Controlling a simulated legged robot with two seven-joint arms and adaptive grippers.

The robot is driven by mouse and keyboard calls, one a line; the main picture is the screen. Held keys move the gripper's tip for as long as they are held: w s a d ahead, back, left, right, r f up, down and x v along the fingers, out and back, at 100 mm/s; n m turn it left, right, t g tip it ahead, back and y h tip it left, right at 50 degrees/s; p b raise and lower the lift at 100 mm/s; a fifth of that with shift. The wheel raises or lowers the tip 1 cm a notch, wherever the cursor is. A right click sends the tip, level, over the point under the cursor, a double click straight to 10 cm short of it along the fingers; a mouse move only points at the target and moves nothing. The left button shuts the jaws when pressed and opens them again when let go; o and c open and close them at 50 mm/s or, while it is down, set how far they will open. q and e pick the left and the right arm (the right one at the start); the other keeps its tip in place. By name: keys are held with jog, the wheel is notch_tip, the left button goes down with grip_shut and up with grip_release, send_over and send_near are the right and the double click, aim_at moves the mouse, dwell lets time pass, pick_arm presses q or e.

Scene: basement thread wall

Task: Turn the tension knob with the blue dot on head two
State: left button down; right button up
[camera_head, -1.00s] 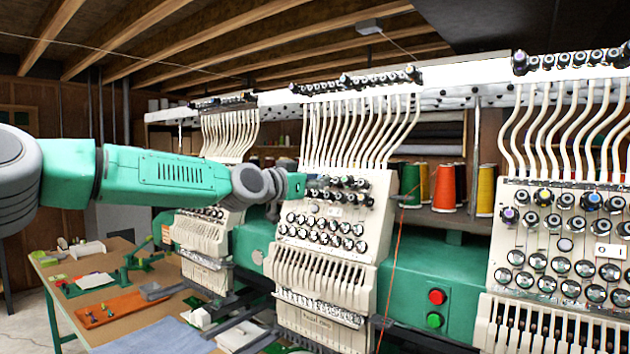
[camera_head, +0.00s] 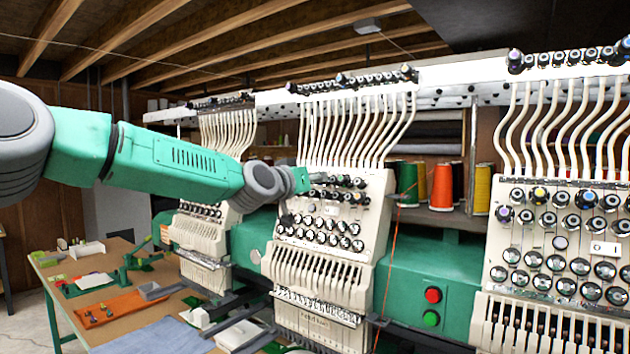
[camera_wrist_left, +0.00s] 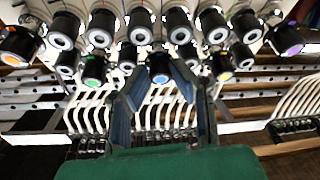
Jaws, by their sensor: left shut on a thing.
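The middle machine head (camera_head: 322,260), a cream panel with rows of black and chrome knobs, stands at the centre of the head view. My left gripper (camera_head: 296,190) comes in from the left and is at the upper left of this panel, covering some knobs. In the left wrist view the knob with the blue dot (camera_wrist_left: 160,79) sits between the two blue-grey fingers of my left gripper (camera_wrist_left: 160,90), which is shut on it. Knobs with orange (camera_wrist_left: 224,76) and purple (camera_wrist_left: 292,50) dots hang nearby. My right gripper is not in view.
Another machine head (camera_head: 560,230) stands at the right. Red (camera_head: 433,295) and green (camera_head: 431,318) buttons are on the green beam. White thread tubes (camera_head: 355,125) rise above the middle panel. A work table (camera_head: 125,290) with tools is at the lower left.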

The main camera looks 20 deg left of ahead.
pick_arm(q)
jog(key=shift+a+r+n+y+p, duration=0.1)
jog(key=shift+r+n+y+p, duration=0.15)
jog(key=shift+n, duration=0.5)
jog(key=shift+r+n+y+p, duration=0.15)
jog(key=shift+r+n+y, duration=0.2)
jog(key=shift+n, duration=0.4)
jog(key=c, duration=1.5)
grip_release()
jog(key=shift+f, duration=0.1)
jog(key=shift+o, duration=0.4)
jog(key=shift+f, duration=0.2)
jog(key=shift+f, duration=0.1)
jog(key=s+a, duration=0.2)
jog(key=s, duration=0.9)
jog(key=shift+s+a, duration=0.2)
jog(key=shift+s, duration=0.05)
